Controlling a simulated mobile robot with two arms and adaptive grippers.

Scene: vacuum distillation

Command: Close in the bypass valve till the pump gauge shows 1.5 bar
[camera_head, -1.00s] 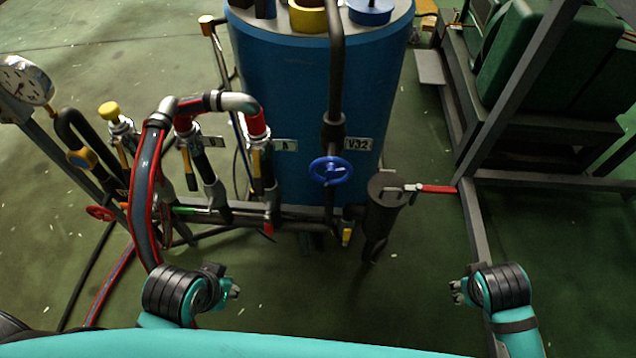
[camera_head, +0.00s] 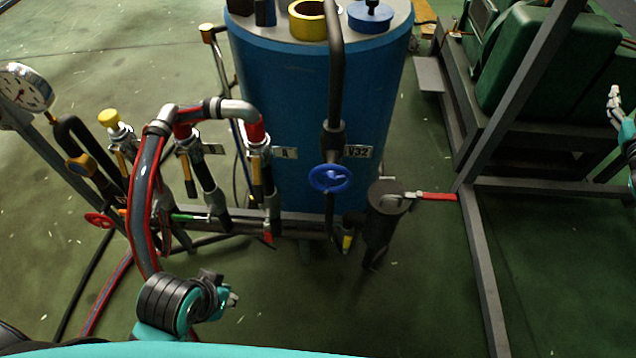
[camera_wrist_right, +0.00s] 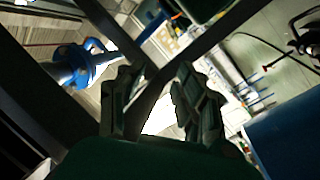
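A round white dial gauge (camera_head: 26,88) stands at the far left of the head view; its reading is too small to tell. A blue handwheel (camera_head: 331,178) sits on the dark vertical pipe before the blue tank, near a plate reading V32. A red handwheel (camera_head: 99,220) is low on the left pipework. No label marks which is the bypass valve. My left gripper (camera_head: 231,292) is below the hoses, touching nothing visible; its opening is unclear. My right gripper (camera_head: 614,103) is raised at the right edge, away from both wheels. In the right wrist view its fingers (camera_wrist_right: 158,92) are apart and empty.
The blue tank (camera_head: 290,100) fills the centre back. A grey-and-red hose (camera_head: 143,205) arches at left. A red lever (camera_head: 436,197) sticks out right of a dark cylinder (camera_head: 383,225). A grey metal frame (camera_head: 478,255) stands between my right arm and the tank.

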